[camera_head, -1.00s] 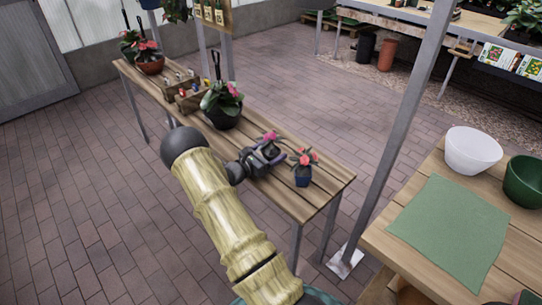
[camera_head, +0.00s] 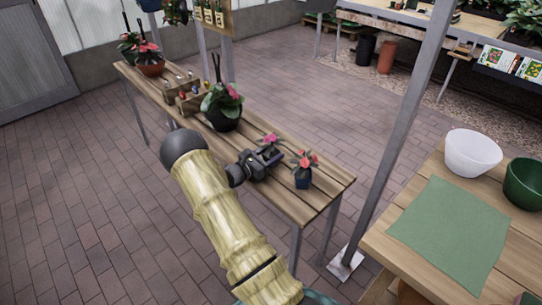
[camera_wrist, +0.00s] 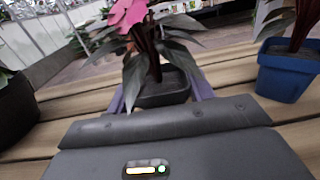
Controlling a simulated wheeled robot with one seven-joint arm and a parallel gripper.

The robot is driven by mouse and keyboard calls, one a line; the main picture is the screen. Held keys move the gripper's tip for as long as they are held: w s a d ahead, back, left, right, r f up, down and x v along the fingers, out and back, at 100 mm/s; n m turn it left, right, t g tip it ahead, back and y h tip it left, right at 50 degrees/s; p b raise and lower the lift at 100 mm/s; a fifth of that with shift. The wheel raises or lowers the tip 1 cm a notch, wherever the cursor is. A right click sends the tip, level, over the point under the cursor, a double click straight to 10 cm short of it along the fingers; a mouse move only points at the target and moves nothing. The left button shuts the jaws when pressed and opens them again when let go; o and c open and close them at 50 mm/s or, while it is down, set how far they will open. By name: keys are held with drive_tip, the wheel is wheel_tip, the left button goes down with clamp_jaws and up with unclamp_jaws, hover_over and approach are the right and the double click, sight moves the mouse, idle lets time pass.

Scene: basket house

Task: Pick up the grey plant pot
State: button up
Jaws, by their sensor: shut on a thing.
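The grey plant pot (camera_wrist: 163,88) holds a plant with dark leaves and a pink flower. In the wrist view it sits between the two fingers of my gripper (camera_wrist: 160,100), which is shut on it. In the head view my gripper (camera_head: 266,158) is over the right half of the wooden bench (camera_head: 305,204). The pink flower (camera_head: 270,139) shows just behind the gripper, while the pot is mostly hidden by it. I cannot tell whether the pot touches the bench.
A blue pot (camera_head: 303,178) with a red flower stands close to the right of my gripper. A black pot (camera_head: 223,120) stands to the left, near a wooden crate (camera_head: 188,100). A metal post (camera_head: 400,130) rises between this bench and the table with a green mat (camera_head: 450,225).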

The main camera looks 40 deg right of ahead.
sight(271, 151)
wheel_tip(271, 151, up, 10)
drive_tip(key=shift+f+p, duration=0.1)
drive_tip(key=shift+p, duration=0.45)
